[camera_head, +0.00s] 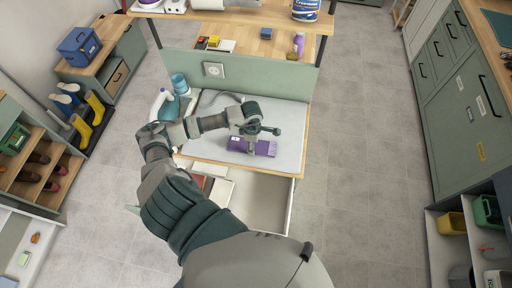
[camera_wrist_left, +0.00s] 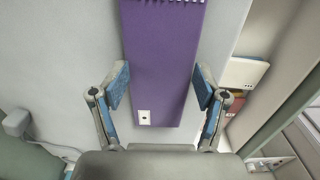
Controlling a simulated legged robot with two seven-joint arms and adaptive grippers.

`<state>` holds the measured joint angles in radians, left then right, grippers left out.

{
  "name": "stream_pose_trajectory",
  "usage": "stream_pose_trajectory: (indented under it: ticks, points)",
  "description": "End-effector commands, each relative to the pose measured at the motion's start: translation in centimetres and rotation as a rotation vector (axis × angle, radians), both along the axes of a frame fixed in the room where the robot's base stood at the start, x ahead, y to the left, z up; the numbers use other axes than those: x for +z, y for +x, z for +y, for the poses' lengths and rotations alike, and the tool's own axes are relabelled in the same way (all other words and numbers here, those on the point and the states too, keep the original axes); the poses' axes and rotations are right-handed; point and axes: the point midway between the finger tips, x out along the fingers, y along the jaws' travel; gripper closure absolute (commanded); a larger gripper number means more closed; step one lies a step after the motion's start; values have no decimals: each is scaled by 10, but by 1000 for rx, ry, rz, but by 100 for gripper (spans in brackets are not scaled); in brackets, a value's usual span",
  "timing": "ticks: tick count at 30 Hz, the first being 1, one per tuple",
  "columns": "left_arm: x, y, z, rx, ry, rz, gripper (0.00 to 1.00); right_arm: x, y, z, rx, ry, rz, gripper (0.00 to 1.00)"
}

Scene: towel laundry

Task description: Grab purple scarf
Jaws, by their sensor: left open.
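The purple scarf (camera_head: 239,144) lies as a flat folded strip on the grey top of the workbench (camera_head: 290,120). In the left wrist view the scarf (camera_wrist_left: 162,50) runs up the middle, with a small white label at its near end and a fringe at its far end. My left gripper (camera_wrist_left: 162,84) is open, one finger on each side of the strip, with gaps showing to the scarf. In the head view the gripper (camera_head: 262,148) is above the scarf and hides part of it. Its height above the surface is hard to tell. My right gripper is not in view.
An open drawer (camera_head: 262,200) below the bench front holds books or boxes (camera_head: 217,190). A white bottle (camera_head: 160,105) and a teal container (camera_head: 179,84) stand at the bench's left. A shelf (camera_head: 270,45) with small items is behind. A grey hose or cable lies on the bench.

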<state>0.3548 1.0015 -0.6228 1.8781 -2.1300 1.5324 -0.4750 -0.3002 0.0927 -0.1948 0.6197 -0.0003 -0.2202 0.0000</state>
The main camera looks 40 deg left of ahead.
Motion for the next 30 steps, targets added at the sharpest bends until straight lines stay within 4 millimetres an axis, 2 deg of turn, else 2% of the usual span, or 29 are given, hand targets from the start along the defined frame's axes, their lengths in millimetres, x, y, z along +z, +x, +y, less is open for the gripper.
stream_pose_trajectory:
  ticks: [3,7,17,18,19,21,22,24,30]
  points:
    - [-6,-5,1,6,17,20,61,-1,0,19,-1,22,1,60]
    - [-6,-7,-3,6,24,26,59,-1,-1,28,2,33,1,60]
    - [-6,-8,-8,1,17,27,59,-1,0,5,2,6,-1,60]
    - [-6,-7,-8,1,16,27,65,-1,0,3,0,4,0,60]
    - [-6,-8,-8,0,15,27,66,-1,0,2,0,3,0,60]
    - [-6,-7,-8,0,13,26,81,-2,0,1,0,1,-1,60]
    - [-5,-7,-8,0,12,25,82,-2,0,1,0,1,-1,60]
    - [-2,-7,-7,0,13,24,99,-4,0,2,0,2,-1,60]
    - [19,-5,-7,1,14,19,100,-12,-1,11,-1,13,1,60]
